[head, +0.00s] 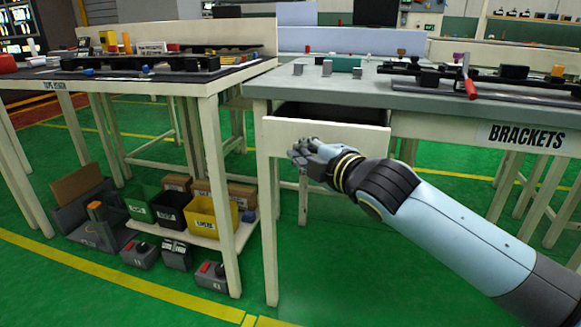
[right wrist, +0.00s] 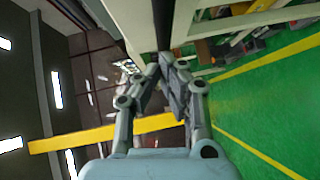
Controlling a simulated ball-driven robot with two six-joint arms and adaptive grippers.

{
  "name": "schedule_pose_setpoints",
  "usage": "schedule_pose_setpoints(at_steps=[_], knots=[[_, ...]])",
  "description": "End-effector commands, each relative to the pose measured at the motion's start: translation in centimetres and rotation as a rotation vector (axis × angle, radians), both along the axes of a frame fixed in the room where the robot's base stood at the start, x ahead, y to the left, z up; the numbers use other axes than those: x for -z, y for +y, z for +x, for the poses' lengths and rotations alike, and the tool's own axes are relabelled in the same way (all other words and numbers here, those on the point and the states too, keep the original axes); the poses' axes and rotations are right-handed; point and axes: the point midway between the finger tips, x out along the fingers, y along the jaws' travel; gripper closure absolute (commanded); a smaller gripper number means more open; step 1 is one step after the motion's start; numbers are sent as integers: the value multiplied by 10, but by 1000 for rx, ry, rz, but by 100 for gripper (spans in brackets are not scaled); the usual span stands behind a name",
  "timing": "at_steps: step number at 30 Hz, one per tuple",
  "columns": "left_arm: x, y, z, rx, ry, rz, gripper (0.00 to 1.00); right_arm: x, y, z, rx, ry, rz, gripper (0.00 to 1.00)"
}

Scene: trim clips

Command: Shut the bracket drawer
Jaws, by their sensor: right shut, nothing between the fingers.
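The bracket drawer (head: 345,133) is a cream-fronted drawer under the grey-topped table labelled BRACKETS (head: 525,136). It stands open, and its dark inside shows above the front panel in the head view. My right gripper (head: 300,147) is at the lower edge of the drawer front, on its outer side. Whether it touches the panel I cannot tell. In the right wrist view the fingertips (right wrist: 168,60) are together and empty, close to a pale panel edge. My left gripper is not in view.
A second table (head: 140,76) with parts on it stands close on the left. Below it a low shelf holds a yellow bin (head: 213,217), a black bin (head: 171,209) and other boxes. A red-handled tool (head: 468,80) lies on the bracket table.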

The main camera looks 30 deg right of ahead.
Motion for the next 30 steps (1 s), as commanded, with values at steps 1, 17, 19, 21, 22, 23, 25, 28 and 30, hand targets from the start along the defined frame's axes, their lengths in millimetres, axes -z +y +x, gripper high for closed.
schedule_pose_setpoints(at_steps=[1, 17, 19, 21, 22, 23, 25, 28, 30], knots=[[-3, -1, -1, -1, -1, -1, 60, -3, -10, 9, 1, -2, -6, 100], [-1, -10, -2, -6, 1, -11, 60, 0, -71, 60, 0, 0, 0, 100], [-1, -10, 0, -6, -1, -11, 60, 0, -73, 62, 0, 0, -2, 100], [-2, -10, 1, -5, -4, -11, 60, 0, -74, 63, 1, 0, -2, 100], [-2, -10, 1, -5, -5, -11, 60, 0, -74, 63, 1, 0, -2, 100], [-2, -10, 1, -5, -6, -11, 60, 0, -74, 63, 1, 0, -2, 100], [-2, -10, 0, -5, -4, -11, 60, 0, -75, 64, 1, 0, -3, 100], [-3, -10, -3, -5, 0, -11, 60, -1, -75, 64, 1, -1, -4, 100], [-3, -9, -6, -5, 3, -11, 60, -1, -75, 64, 0, 0, -5, 100]])
